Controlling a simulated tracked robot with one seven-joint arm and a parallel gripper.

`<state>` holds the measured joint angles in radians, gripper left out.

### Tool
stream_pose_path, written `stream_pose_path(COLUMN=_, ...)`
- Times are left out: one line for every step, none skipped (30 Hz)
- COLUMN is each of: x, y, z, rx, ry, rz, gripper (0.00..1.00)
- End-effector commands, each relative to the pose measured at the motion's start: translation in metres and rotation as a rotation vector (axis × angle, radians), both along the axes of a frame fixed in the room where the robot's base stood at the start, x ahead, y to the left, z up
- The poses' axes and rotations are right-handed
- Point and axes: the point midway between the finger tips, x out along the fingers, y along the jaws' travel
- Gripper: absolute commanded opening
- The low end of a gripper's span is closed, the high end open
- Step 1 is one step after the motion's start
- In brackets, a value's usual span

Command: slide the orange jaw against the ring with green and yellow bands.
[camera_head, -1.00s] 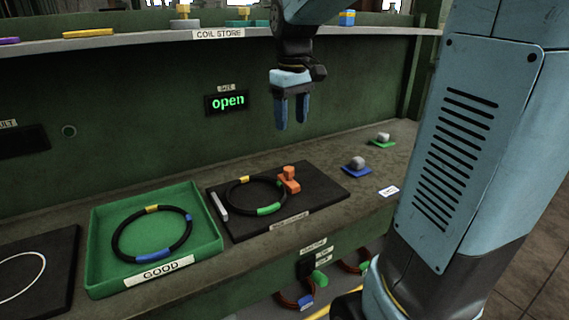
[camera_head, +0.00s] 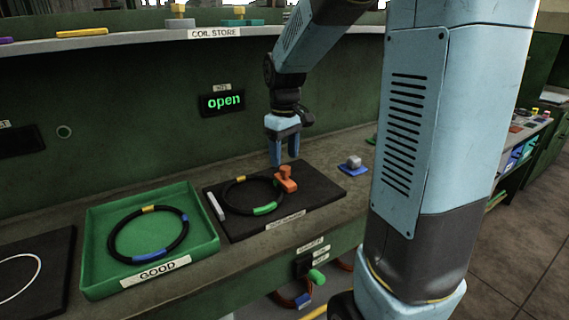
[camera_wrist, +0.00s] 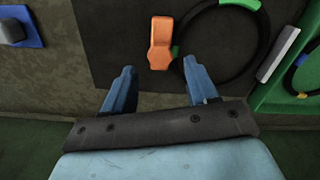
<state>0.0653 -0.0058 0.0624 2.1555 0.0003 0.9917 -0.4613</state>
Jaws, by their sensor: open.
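The orange jaw (camera_head: 286,180) stands on the black plate (camera_head: 318,187), at the right side of the ring with green and yellow bands (camera_head: 237,206). The ring lies flat on the plate, between the jaw and a grey bar (camera_head: 215,206). In the wrist view the jaw (camera_wrist: 160,45) is close to the ring (camera_wrist: 255,72) near its green band; I cannot tell if they touch. My gripper (camera_head: 284,164) is open and empty, fingers down, above the back of the plate near the jaw. In the wrist view my gripper's fingers (camera_wrist: 160,82) are spread, with the jaw ahead of them.
A green tray (camera_head: 210,245) labelled GOOD, left of the plate, holds a ring with blue and yellow bands (camera_head: 148,236). A grey knob on a blue base (camera_head: 353,165) stands to the right. The wall display (camera_head: 222,102) reads "open". A shelf (camera_head: 120,40) runs above.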

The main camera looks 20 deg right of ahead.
Motion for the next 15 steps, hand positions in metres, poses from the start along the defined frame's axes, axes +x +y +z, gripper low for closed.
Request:
stream_pose_path(x=-0.001, y=0.0, z=-0.008, rx=0.0, ry=0.004, rz=0.0, gripper=0.58)
stream_pose_path(x=0.0, y=0.0, z=-0.012, rx=0.0, ry=0.003, rz=0.0, gripper=0.58)
stream_pose_path(x=0.0, y=0.0, z=-0.017, rx=0.0, ry=0.003, rz=0.0, gripper=0.58)
stream_pose_path(x=0.0, y=0.0, z=-0.02, rx=0.0, ry=0.003, rz=0.0, gripper=0.58)
stream_pose_path(x=0.0, y=0.0, z=-0.023, rx=0.0, ry=0.002, rz=0.0, gripper=0.58)
stream_pose_path(x=0.0, y=0.0, z=-0.026, rx=0.0, ry=0.002, rz=0.0, gripper=0.58)
stream_pose_path(x=0.0, y=0.0, z=-0.028, rx=0.0, ry=0.002, rz=0.0, gripper=0.58)
stream_pose_path(x=0.0, y=0.0, z=-0.03, rx=0.0, ry=0.002, rz=0.0, gripper=0.58)
stream_pose_path(x=0.0, y=0.0, z=-0.031, rx=0.0, ry=0.002, rz=0.0, gripper=0.58)
stream_pose_path(x=0.0, y=0.0, z=-0.032, rx=0.0, ry=0.001, rz=0.0, gripper=0.58)
stream_pose_path(x=0.0, y=0.0, z=-0.033, rx=0.0, ry=0.001, rz=0.0, gripper=0.58)
stream_pose_path(x=0.0, y=0.0, z=-0.034, rx=0.0, ry=0.0, rz=0.0, gripper=0.58)
stream_pose_path(x=0.0, y=0.0, z=-0.034, rx=0.0, ry=0.0, rz=0.0, gripper=0.58)
stream_pose_path(x=0.0, y=0.0, z=-0.034, rx=0.0, ry=0.0, rz=0.0, gripper=0.58)
stream_pose_path(x=0.0, y=0.0, z=-0.034, rx=0.0, ry=0.0, rz=0.0, gripper=0.58)
